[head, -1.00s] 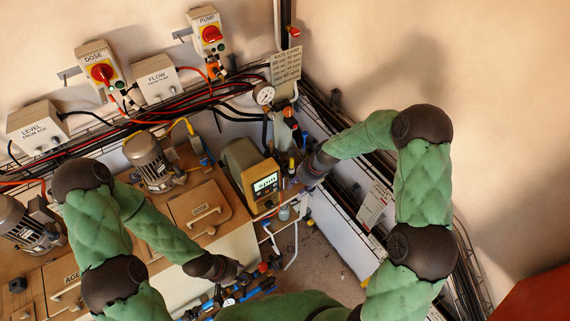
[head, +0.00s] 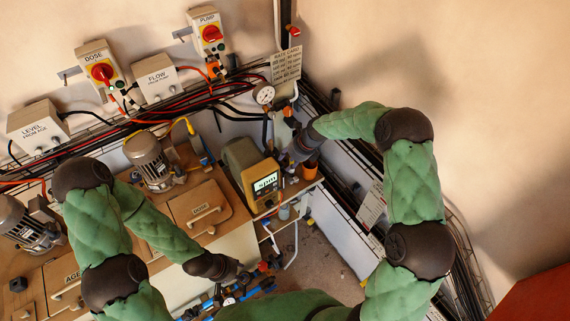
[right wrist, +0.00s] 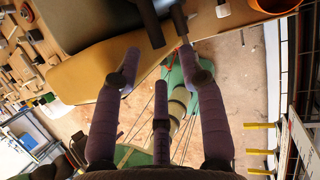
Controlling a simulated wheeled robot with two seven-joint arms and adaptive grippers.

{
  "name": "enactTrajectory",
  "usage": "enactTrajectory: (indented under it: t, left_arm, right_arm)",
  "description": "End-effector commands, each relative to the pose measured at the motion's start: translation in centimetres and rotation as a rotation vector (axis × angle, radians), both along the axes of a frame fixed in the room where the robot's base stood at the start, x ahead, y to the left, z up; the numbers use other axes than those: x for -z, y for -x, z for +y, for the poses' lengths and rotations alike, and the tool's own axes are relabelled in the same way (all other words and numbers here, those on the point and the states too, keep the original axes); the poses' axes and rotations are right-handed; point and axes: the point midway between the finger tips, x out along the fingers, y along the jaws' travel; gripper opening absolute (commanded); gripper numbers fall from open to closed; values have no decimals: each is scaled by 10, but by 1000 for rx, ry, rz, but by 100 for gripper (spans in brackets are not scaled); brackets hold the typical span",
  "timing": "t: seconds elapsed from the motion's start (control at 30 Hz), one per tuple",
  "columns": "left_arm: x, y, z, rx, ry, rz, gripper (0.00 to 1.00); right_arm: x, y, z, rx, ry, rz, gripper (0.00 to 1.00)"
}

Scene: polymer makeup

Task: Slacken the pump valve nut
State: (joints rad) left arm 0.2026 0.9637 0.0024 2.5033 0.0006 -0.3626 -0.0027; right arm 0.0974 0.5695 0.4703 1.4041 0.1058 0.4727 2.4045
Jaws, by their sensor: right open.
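The beige pump unit (head: 262,188) with a lit display stands at the bench's right end in the head view. My right gripper (head: 289,163) is just right of the pump unit, pointing down. In the right wrist view the right gripper's fingers (right wrist: 158,66) are spread apart with nothing between them. Two dark cylindrical parts, one of them a thick rod (right wrist: 150,22), lie just beyond the fingertips. I cannot tell which part is the valve nut. My left gripper (head: 238,272) is low by the blue pipework, its fingers too small to judge.
An orange cup (head: 308,169) stands at the bench end beside my right gripper. A pressure gauge (head: 264,94) and a rate card (head: 286,66) are behind it. Switch boxes, including the PUMP box (head: 208,38), line the wall. Open floor (head: 318,250) lies right of the bench.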

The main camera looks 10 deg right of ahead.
Motion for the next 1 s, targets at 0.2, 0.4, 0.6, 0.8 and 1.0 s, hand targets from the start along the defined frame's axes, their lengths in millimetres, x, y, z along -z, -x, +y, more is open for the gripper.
enactTrajectory:
  t: [0.2, 0.4, 0.6, 0.8, 1.0]
  left_arm:
    - [-1, 0, 0, 0, 0, 0, 40]
    - [-1, 0, 0, 0, 0, 0, 40]
    - [-1, 0, 0, 0, 0, 0, 40]
    - [-1, 0, 0, 0, 0, 0, 40]
    - [-1, 0, 0, 0, 0, 0, 40]
  right_arm:
    - [26, -6, 10, 0, 1, 1, 41]
    - [33, -9, 13, 0, 1, -2, 41]
    - [33, -9, 13, 0, 1, -2, 41]
    - [33, -8, 13, -1, 1, -1, 0]
    - [34, -7, 13, -3, 1, 1, 0]
